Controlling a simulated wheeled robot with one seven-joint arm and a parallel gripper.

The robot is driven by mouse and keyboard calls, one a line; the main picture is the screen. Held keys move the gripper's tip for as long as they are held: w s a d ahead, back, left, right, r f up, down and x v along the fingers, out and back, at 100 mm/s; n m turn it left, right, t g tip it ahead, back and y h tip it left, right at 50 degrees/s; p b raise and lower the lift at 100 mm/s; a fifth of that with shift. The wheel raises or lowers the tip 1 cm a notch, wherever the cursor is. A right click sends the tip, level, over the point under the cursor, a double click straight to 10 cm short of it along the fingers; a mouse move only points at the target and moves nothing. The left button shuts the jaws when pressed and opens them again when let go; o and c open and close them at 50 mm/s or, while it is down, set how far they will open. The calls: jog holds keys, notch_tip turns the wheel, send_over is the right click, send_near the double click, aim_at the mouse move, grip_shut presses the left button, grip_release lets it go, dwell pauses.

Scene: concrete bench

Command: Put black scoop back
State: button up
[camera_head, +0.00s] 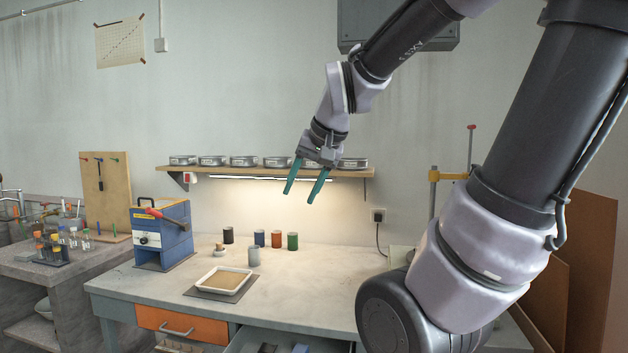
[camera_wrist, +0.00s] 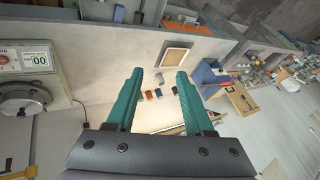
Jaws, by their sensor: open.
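A slim black tool (camera_head: 100,182) hangs on the wooden peg board (camera_head: 117,197) at the left. It may be the black scoop, but it is too small to be sure. The board also carries red, green and blue pegs. My gripper (camera_head: 300,197) is open and empty, with teal fingers pointing down. It is high above the bench, in front of the wall shelf and far right of the board. In the wrist view, my gripper (camera_wrist: 160,72) has nothing between its fingers.
The bench (camera_head: 330,275) bears a white tray (camera_head: 208,289) on a dark mat, several coloured cylinders, including a grey one (camera_head: 253,257), and a blue box (camera_head: 163,238) with a red handle. An open drawer (camera_head: 248,340) holds several items. Round tins line the shelf (camera_head: 225,172).

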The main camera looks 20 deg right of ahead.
jog(key=s+r+n, duration=0.1)
jog(key=s+r, duration=0.1)
jog(key=s, duration=0.4)
jog(key=shift+s+r+t, duration=0.25)
jog(key=shift+r+t, duration=0.05)
jog(key=shift+r, duration=0.05)
dwell(0.9)
